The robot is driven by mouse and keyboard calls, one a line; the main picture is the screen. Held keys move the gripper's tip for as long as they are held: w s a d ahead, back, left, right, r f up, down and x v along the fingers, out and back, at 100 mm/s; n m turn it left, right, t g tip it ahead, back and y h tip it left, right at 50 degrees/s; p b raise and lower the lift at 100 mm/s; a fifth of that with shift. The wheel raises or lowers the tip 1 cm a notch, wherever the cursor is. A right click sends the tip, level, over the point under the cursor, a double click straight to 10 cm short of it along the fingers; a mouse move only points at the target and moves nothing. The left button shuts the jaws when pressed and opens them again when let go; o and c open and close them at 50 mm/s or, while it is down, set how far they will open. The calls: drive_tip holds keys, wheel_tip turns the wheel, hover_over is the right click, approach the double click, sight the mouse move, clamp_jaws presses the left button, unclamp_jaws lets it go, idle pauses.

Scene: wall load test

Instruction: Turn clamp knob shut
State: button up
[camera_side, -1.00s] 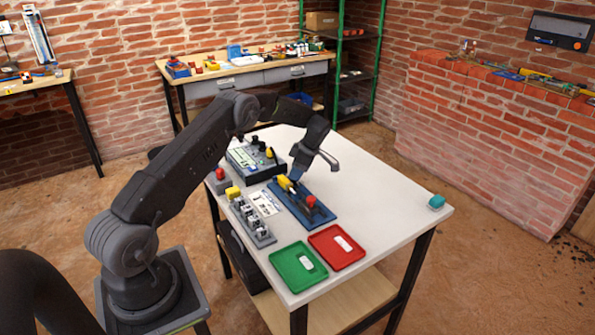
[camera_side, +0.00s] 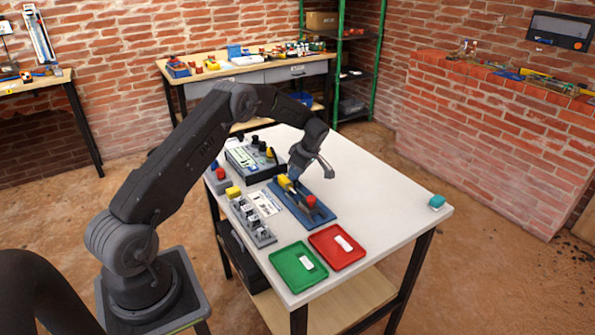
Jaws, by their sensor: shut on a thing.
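A blue clamp fixture (camera_side: 322,219) lies on the white table, with a yellow part (camera_side: 285,182) near its far end and a red-topped part (camera_side: 311,200) near its near end. My gripper (camera_side: 294,178) is low over the far end of the fixture, beside the yellow part. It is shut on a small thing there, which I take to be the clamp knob. The knob itself is hidden by the fingers and too small to make out. A grey bracket on my wrist sticks out to the right.
A green tray (camera_side: 285,270) and a red tray (camera_side: 325,259) lie at the near edge. A grey rack (camera_side: 262,238), a red button box (camera_side: 220,174) and an instrument (camera_side: 240,163) stand left of the fixture.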

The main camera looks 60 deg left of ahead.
drive_tip(key=m+t, duration=0.1)
drive_tip(key=m, duration=0.2)
drive_tip(key=m+t, duration=0.1)
drive_tip(key=m, duration=0.2)
drive_tip(key=shift+s+d+m, duration=0.1)
drive_tip(key=shift+s+m, duration=0.05)
drive_tip(key=shift+m, duration=0.15)
drive_tip(key=shift+t, duration=0.3)
drive_tip(key=o, duration=0.6)
drive_tip(key=shift+o, duration=0.2)
drive_tip(key=shift+y, duration=0.3)
drive_tip(key=n+g, duration=0.2)
drive_tip(key=n, duration=0.4)
drive_tip(key=n+g, duration=0.1)
drive_tip(key=n, duration=0.1)
drive_tip(key=n+h, duration=0.1)
drive_tip(key=n, duration=0.1)
drive_tip(key=shift+w+a+g, duration=0.2)
drive_tip(key=shift+w+g, duration=0.05)
drive_tip(key=shift+g, duration=0.15)
drive_tip(key=v, duration=1.5)
drive_tip(key=s+d+r+m+t, duration=0.3)
drive_tip(key=s+d+r+m, duration=0.3)
drive_tip(key=d+r+m, duration=0.3)
wheel_tip(320, 180, up, 4)
drive_tip(key=shift+d+f+h, duration=0.15)
drive_tip(key=shift+d+h, duration=0.25)
drive_tip(key=shift+d, duration=0.35)
